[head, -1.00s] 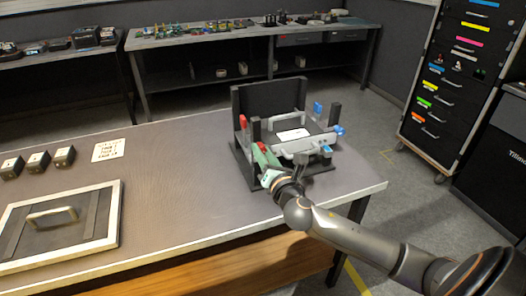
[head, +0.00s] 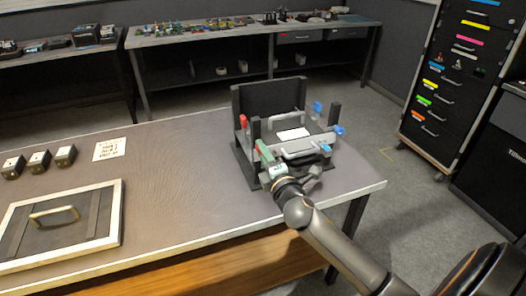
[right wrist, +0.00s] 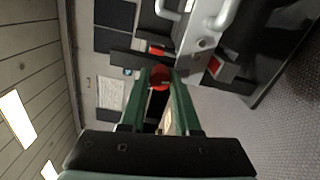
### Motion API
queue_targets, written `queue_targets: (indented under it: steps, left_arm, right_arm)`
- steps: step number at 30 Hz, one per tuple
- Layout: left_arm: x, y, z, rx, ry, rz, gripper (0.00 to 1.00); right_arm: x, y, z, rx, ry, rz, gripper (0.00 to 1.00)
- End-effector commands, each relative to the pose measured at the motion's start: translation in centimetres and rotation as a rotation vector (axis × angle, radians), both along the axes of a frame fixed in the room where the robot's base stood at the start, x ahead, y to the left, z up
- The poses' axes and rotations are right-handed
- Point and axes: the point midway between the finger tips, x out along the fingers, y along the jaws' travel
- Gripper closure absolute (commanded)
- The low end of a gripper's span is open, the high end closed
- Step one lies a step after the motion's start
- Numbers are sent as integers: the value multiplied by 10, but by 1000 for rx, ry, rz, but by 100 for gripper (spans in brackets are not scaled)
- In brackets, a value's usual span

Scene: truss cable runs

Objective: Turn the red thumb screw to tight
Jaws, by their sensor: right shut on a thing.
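My right gripper (head: 262,150) reaches the near left corner of a dark fixture (head: 243,165) on the table. In the right wrist view its green fingers (right wrist: 160,85) are shut on a round red thumb screw (right wrist: 160,77). The fingers hide the sides of this screw, and I cannot tell how tight it is. Another red part (head: 243,121) stands at the fixture's left side, clear of the gripper. My left gripper is not in view.
Grey handles (head: 302,154) and blue knobs (head: 338,130) are on the fixture. A framed panel with a handle (head: 115,215), several dark blocks (head: 38,161) and a paper note (head: 109,149) lie at left. The table between is clear.

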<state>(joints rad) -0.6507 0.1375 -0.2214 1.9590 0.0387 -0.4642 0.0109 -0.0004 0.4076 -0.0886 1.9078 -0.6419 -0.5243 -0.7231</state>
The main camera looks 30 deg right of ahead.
Motion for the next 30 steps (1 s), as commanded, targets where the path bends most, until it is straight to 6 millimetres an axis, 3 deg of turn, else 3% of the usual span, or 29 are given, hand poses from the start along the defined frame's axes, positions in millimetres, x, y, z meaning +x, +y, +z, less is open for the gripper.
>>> queue_targets:
  steps: [10,27,28,30]
  left_arm:
    - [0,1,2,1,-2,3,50]
    - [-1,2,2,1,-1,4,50]
    - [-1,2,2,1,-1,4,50]
    - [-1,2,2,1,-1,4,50]
  right_arm:
    - [0,0,0,141,-33,-1,100]
    - [0,-1,0,166,-39,-1,100]
    - [0,-1,0,166,-39,-1,66]
    - [0,-1,0,165,-40,-1,58]
